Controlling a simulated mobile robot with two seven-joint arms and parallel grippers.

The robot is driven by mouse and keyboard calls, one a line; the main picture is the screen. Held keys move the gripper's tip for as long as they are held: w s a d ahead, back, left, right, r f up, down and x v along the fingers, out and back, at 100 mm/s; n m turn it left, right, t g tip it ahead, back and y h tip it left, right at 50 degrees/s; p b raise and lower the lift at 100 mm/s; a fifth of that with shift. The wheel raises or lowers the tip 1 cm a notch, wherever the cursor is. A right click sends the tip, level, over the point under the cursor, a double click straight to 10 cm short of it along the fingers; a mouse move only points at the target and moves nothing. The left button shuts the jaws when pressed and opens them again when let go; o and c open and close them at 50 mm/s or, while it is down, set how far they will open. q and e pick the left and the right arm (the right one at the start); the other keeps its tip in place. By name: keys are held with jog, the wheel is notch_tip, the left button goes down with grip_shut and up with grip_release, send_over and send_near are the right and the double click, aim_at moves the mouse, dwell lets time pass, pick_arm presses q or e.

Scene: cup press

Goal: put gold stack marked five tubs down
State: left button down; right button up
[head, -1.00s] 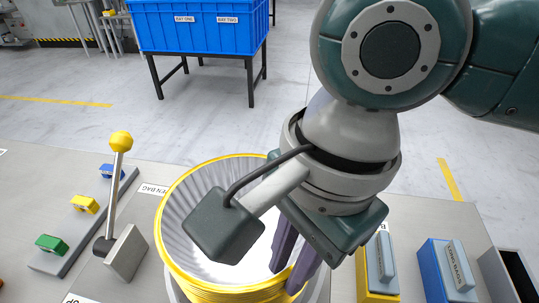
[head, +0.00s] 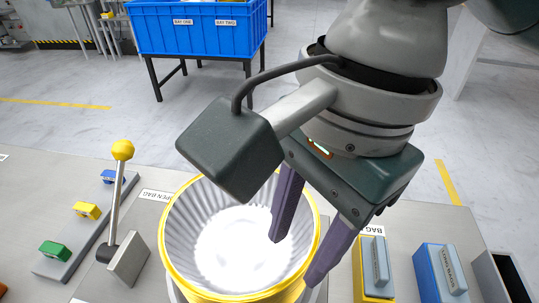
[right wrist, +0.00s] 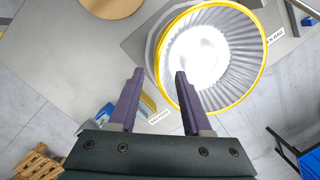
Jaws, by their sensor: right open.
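The gold-rimmed stack of pleated tubs (head: 172,270) stands upright in a round holder on the bench in the head view. It also shows in the right wrist view (right wrist: 262,80), with its white fluted inside facing up. My right gripper (head: 292,262) is open above the stack's right side. One purple finger is over the stack's mouth and the other is outside its rim. In the right wrist view the open fingers (right wrist: 158,75) are at the stack's left edge, with nothing between them. Any mark on the stack is hidden. My left gripper is out of view.
A lever with a yellow knob (head: 122,150) stands left of the stack, beside green, yellow and blue buttons (head: 85,211). Yellow (head: 374,268) and blue (head: 440,270) blocks are on the right, near a dark open bin (head: 505,278). A blue crate (head: 200,27) stands behind on a rack.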

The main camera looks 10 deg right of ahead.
notch_tip(320, 180, up, 6)
jog(key=p, duration=0.1)
notch_tip(320, 180, down, 4)
jog(key=s+a+r+n+t+y, duration=0.1)
jog(key=s+a+n+t+y, duration=0.15)
jog(key=n, duration=0.45)
jog(key=s+d+f+n+h, duration=0.2)
jog(key=s+d+f+n, duration=0.1)
jog(key=d, duration=0.4)
jog(key=s+d+f+n+t+h, duration=0.1)
jog(key=s+d+n, duration=0.3)
jog(key=d, duration=0.4)
jog(key=shift+s+d+f+h, duration=0.25)
jog(key=shift+f+h, duration=0.3)
jog(key=shift+f, duration=0.35)
jog(key=shift+r+t, duration=0.1)
jog(key=shift+t, duration=0.15)
